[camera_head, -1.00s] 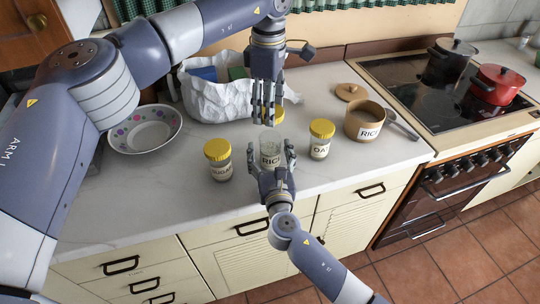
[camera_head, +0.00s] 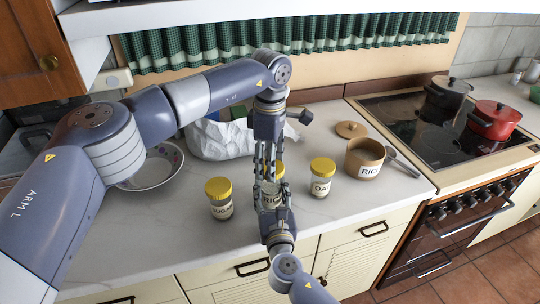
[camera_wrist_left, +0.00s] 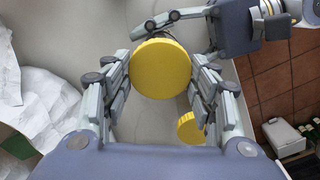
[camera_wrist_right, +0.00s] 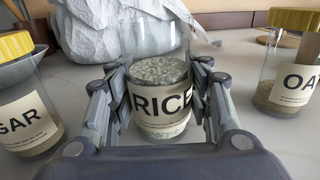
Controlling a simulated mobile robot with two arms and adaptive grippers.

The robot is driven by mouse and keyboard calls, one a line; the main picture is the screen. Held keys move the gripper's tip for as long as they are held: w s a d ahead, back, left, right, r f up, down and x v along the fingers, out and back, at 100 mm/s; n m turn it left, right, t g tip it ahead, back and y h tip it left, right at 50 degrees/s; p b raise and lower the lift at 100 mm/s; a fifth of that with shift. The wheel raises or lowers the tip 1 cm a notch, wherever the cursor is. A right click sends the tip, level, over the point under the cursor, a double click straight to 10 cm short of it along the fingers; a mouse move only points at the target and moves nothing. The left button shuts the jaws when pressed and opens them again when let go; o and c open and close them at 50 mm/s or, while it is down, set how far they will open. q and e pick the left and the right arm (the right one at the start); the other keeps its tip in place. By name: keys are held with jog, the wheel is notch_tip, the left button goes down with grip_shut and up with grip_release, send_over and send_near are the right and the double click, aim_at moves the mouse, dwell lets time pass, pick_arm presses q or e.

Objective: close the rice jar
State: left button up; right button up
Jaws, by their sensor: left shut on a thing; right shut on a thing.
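The glass rice jar (camera_wrist_right: 160,98), labelled RICE and partly filled with rice, stands upright on the counter. My right gripper (camera_head: 273,208) is shut around its body; it also shows in the right wrist view (camera_wrist_right: 160,120). My left gripper (camera_head: 268,180) points down from above, shut on a round yellow lid (camera_wrist_left: 160,68). In the head view the lid (camera_head: 275,172) is partly behind my fingers, at or just above the jar's mouth. I cannot tell whether lid and rim touch; the rim is hidden or cut off.
The yellow-lidded sugar jar (camera_head: 219,200) stands left of the rice jar, and the oat jar (camera_head: 321,180) stands right. A brown pot (camera_head: 364,160), also labelled, is open, its lid (camera_head: 351,129) behind it. A white bag (camera_head: 215,142) and bowl (camera_head: 150,172) are left. The stove (camera_head: 420,120) is right.

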aim_at(271, 190)
dwell(0.5)
pick_arm(q)
jog(key=shift+f, duration=0.85)
jog(key=shift+f, duration=0.55)
jog(key=m, duration=0.6)
jog(key=shift+w+m, duration=0.1)
jog(key=shift+m, duration=0.2)
jog(key=m, duration=0.5)
jog(key=shift+w, duration=0.1)
jog(key=m, duration=0.3)
jog(key=shift+m, duration=0.4)
jog(key=m, duration=0.5)
jog(key=shift+d, duration=0.1)
